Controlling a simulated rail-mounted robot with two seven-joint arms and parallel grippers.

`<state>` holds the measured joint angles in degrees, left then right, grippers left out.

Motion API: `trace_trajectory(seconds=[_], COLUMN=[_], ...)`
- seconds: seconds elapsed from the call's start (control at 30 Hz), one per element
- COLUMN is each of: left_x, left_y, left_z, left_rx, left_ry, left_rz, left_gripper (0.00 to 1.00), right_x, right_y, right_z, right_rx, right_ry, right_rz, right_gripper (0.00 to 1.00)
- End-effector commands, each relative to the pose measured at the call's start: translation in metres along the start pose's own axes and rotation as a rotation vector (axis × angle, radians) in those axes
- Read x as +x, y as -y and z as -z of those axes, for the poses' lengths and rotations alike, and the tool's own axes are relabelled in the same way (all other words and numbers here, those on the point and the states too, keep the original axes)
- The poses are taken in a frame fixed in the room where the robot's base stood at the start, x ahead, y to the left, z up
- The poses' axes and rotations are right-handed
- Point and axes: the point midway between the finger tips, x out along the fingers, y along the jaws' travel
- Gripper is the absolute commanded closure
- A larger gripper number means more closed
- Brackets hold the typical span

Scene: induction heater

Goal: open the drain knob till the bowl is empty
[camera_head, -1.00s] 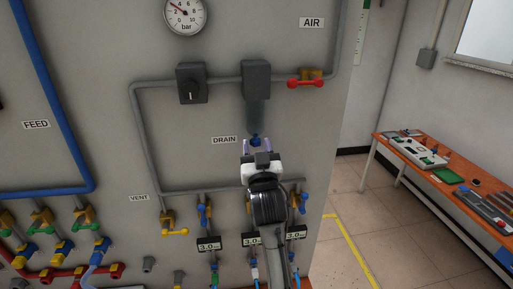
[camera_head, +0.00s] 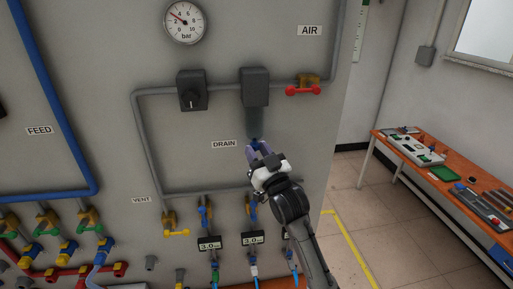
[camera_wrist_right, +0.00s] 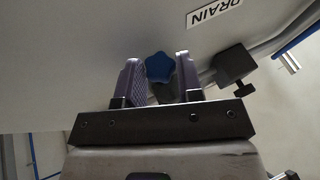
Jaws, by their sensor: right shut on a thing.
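The blue drain knob (camera_head: 254,140) sits at the lower end of the dark translucent bowl (camera_head: 255,120), right of the DRAIN label (camera_head: 223,144). The bowl hangs under a grey filter block (camera_head: 255,87). The liquid level in it cannot be made out. My right gripper (camera_head: 257,147) is at the knob from below and is shut on it. In the right wrist view the star-shaped blue knob (camera_wrist_right: 159,67) is between the two purple fingers of my right gripper (camera_wrist_right: 160,64). My left gripper is not in view.
A grey regulator with a black knob (camera_head: 191,91) is left of the filter block, and a red valve handle (camera_head: 303,91) is right of it. A grey pipe (camera_head: 138,140) runs around. Below are a yellow vent handle (camera_head: 177,233) and blue-handled valves (camera_head: 203,214).

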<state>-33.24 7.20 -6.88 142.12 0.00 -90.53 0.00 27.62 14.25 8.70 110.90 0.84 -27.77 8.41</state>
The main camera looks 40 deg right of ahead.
Motion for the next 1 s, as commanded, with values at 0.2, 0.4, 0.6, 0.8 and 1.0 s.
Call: trace_trajectory(seconds=[0.2,0.4,0.6,0.8,1.0], left_x=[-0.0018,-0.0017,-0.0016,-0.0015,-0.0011], left_y=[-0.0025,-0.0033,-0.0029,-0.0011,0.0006], left_z=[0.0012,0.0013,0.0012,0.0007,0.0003], left_rx=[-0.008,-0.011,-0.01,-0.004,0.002], left_ry=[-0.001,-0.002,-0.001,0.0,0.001], left_rz=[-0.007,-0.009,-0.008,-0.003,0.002], left_gripper=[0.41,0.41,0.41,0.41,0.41], right_x=[-0.0001,-0.0002,-0.0002,-0.0003,-0.0008], right_y=[-0.0011,-0.0011,-0.001,-0.001,-0.001], right_z=[0.0004,0.0002,0.0002,0.0001,-0.0002], right_rx=[0.022,0.025,0.025,0.024,0.024], right_ry=[0.001,0.001,0.001,0.001,0.001], right_rz=[0.052,0.055,0.054,0.054,0.054], right_gripper=[0.9,0.9,0.58,0.41,0.41])
